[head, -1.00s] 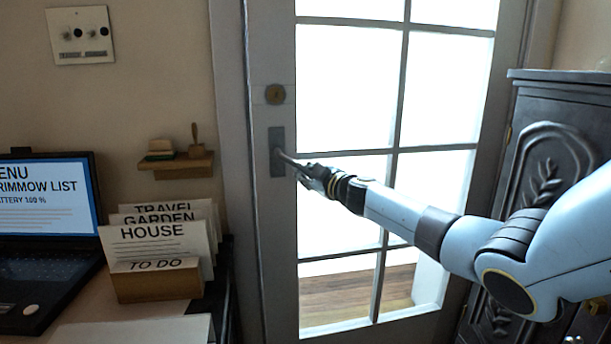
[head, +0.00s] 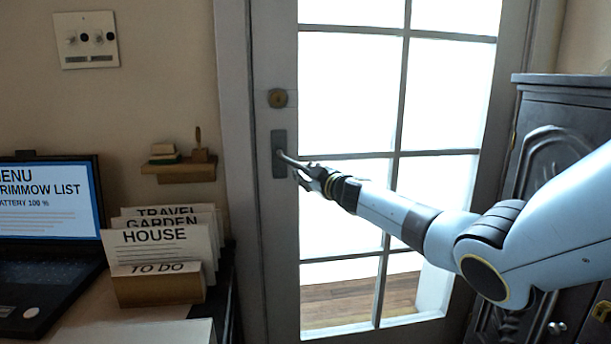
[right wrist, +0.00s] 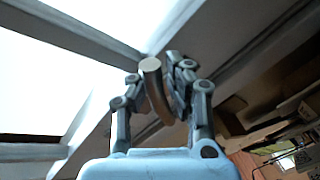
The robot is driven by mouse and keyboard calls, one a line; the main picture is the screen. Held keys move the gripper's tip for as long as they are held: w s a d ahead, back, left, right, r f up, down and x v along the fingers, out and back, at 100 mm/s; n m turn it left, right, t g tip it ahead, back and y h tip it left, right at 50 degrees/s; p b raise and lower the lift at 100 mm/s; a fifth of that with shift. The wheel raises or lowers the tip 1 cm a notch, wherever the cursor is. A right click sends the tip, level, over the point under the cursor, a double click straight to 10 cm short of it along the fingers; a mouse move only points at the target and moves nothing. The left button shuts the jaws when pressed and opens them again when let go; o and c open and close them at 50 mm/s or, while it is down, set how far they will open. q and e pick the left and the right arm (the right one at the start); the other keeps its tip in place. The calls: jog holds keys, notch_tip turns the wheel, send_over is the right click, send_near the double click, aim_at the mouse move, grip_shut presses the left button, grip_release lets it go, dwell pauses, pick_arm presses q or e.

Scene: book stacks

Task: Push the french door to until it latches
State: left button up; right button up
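The french door (head: 284,225) has a grey frame and bright glass panes. It stands in or very near its frame; I cannot tell whether it is latched. Its lever handle (head: 290,160) sits on a dark plate (head: 279,154) at the door's left side, below a round brass lock (head: 278,98). My right gripper (head: 308,176) is at the handle. In the right wrist view the curved handle (right wrist: 152,72) lies between the fingers of my right gripper (right wrist: 155,85), which close in on both its sides. My left gripper is not in view.
A dark carved cabinet (head: 535,125) stands at the right, close to my right arm. At the left are a desk with a laptop (head: 45,205), a card holder (head: 158,288) and a small wall shelf (head: 178,168). A switch plate (head: 87,40) is on the wall.

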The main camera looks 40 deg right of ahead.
jog(key=o, duration=0.4)
